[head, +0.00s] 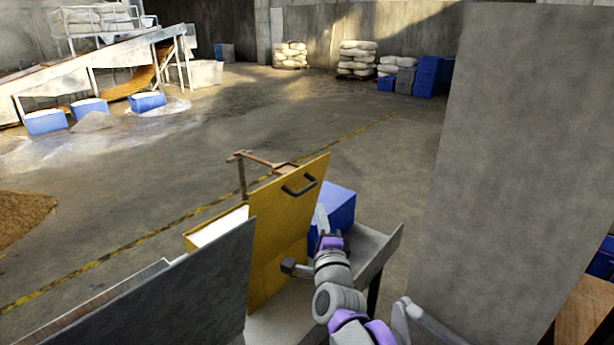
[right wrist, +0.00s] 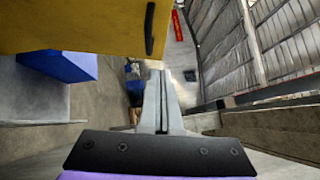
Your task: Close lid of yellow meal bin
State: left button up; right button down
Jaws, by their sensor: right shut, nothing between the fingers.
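The yellow meal bin (head: 278,272) stands at the middle bottom of the head view, with pale contents showing at its open left side. Its yellow lid (head: 285,215) stands raised and tilted, with a dark handle (head: 298,184) near its upper edge. My right gripper (head: 322,217) is just right of the lid, pointing up, shut and empty. In the right wrist view, the lid (right wrist: 75,25) fills the upper left and its handle (right wrist: 150,28) lies just beyond the shut fingertips (right wrist: 155,68). I cannot tell whether they touch the lid. My left gripper is not in view.
A grey metal panel (head: 150,300) stands left of the bin. A blue box (head: 338,207) and a grey tray-like surface (head: 375,250) are to the right. A tall concrete slab (head: 510,150) blocks the right side. Open floor (head: 250,110) lies beyond.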

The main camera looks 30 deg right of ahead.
jog(key=p, duration=0.1)
send_near(305, 166)
jog(key=w+d, duration=0.2)
jog(key=d, duration=0.2)
jog(key=shift+w+a+r, duration=0.1)
jog(key=shift+w+a, duration=0.2)
jog(key=shift+w, duration=0.25)
jog(key=shift+w+a+r, duration=0.1)
jog(key=shift+w+a, duration=0.15)
jog(key=shift+w, duration=0.35)
jog(key=shift+w+a+r, duration=0.15)
jog(key=shift+w+a, duration=0.1)
jog(key=shift+w, duration=0.15)
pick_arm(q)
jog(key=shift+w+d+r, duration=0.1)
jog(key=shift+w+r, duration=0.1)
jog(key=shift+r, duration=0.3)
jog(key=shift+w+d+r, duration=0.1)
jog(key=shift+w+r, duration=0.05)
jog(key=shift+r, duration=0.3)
pick_arm(e)
jog(key=shift+w, duration=0.15)
